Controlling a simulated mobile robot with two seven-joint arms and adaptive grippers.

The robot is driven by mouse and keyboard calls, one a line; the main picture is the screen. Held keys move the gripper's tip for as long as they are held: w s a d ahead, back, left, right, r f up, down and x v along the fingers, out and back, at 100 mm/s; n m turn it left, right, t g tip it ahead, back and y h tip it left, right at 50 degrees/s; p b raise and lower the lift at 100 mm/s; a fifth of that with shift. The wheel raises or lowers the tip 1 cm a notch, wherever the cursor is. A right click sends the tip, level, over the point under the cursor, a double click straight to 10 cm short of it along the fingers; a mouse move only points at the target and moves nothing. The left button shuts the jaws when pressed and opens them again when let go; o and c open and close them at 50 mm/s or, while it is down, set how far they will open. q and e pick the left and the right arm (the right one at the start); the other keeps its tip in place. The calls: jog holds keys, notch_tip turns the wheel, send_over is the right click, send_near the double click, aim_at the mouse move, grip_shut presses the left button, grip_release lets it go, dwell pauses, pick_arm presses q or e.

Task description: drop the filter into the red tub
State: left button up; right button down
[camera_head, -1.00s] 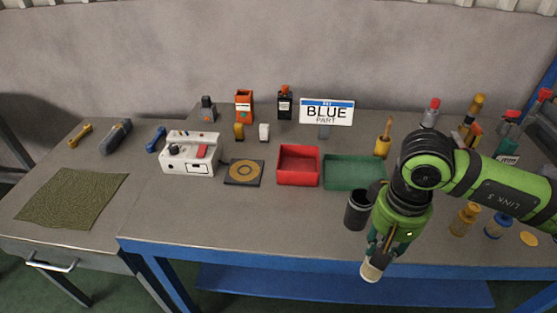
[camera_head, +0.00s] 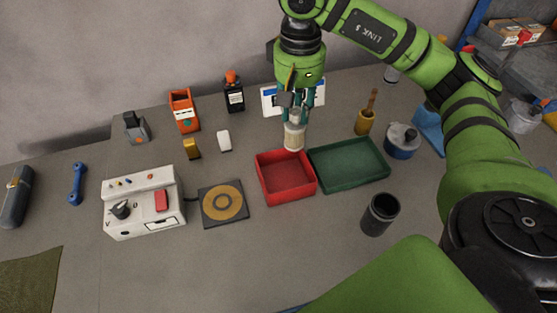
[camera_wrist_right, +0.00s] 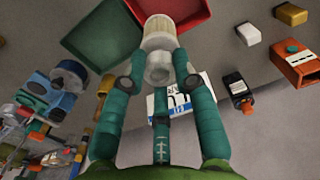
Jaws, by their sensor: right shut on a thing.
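My right gripper (camera_head: 297,108) is shut on the filter (camera_head: 293,137), a whitish cylinder with a pale ribbed body. It holds the filter upright above the back edge of the red tub (camera_head: 286,196), which looks empty. In the right wrist view the filter (camera_wrist_right: 159,38) sits between the fingertips (camera_wrist_right: 158,82), and the red tub (camera_wrist_right: 190,14) shows right behind it. My left gripper is not in view.
A green tray (camera_head: 349,180) stands right of the tub. A sign (camera_head: 275,103) is partly hidden behind my gripper. A black cup (camera_head: 380,214), a white control box (camera_head: 144,205) and a round-ringed pad (camera_head: 223,203) stand nearby. Bare table lies in front of the tub.

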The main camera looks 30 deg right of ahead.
aim_at(295, 130)
jog(key=f, duration=0.1)
jog(key=f+b, duration=0.1)
jog(key=shift+s+a+f, duration=0.15)
jog(key=shift+s+f, duration=0.15)
jog(key=shift+s, duration=0.05)
jog(key=shift+w+f+b, duration=0.2)
jog(key=shift+f+b, duration=0.75)
jog(key=shift+f, duration=0.6)
jog(key=c, duration=0.9)
grip_release()
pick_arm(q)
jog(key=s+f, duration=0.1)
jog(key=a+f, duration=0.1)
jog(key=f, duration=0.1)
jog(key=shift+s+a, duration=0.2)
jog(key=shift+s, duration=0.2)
pick_arm(e)
notch_tip(295, 130, up, 12)
jog(key=shift+r, duration=0.1)
